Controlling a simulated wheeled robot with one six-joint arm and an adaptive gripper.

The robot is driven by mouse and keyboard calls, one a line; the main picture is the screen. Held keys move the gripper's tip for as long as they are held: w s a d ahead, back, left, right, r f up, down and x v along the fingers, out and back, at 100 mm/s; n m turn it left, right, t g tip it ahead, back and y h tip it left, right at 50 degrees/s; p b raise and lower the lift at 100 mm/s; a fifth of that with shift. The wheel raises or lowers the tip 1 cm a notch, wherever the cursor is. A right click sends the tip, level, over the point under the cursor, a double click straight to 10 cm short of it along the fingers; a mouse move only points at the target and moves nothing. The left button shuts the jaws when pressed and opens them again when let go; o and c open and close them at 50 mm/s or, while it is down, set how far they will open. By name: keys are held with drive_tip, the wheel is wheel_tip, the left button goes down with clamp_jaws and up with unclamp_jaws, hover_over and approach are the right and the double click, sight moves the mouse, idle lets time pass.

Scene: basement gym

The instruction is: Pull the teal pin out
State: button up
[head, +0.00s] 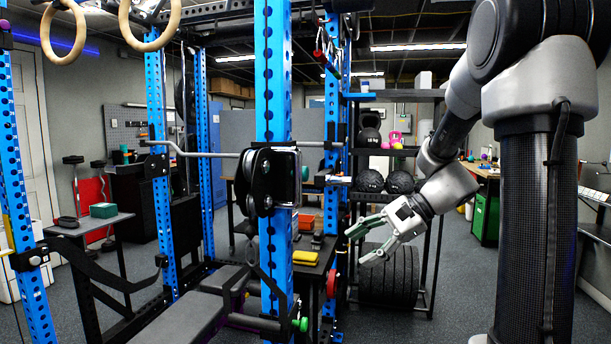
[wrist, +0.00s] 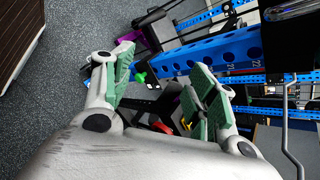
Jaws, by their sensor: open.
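A small dark teal knob (head: 305,173), which looks like the teal pin, sticks out from the right side of the near blue upright (head: 273,75), beside the black roller bracket. I cannot make it out in the wrist view. My gripper (head: 362,244) is open and empty, to the right of and lower than that knob, apart from the rack. In the wrist view my gripper (wrist: 165,68) shows its green-padded fingers spread, with the blue upright (wrist: 205,58) beyond them. A bright green knob (head: 300,325) sits low on the same upright; it also shows in the wrist view (wrist: 140,78).
A grey bench (head: 180,318) lies inside the rack. A metal bar (head: 215,154) reaches across to the near upright. A shelf with black balls (head: 400,182) and weight plates (head: 388,275) stands behind my gripper. A red knob (head: 332,284) is near the upright.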

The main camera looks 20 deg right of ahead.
drive_tip(key=w+a+r+m+t+y, duration=0.2)
drive_tip(key=w+r+m+t+y, duration=0.15)
drive_tip(key=w+r, duration=0.5)
drive_tip(key=m+t+y, duration=0.1)
drive_tip(key=m+y, duration=0.1)
drive_tip(key=m, duration=0.1)
approach(308, 174)
drive_tip(key=x, duration=1)
drive_tip(key=shift+a+r, duration=0.1)
drive_tip(key=shift+a, duration=0.25)
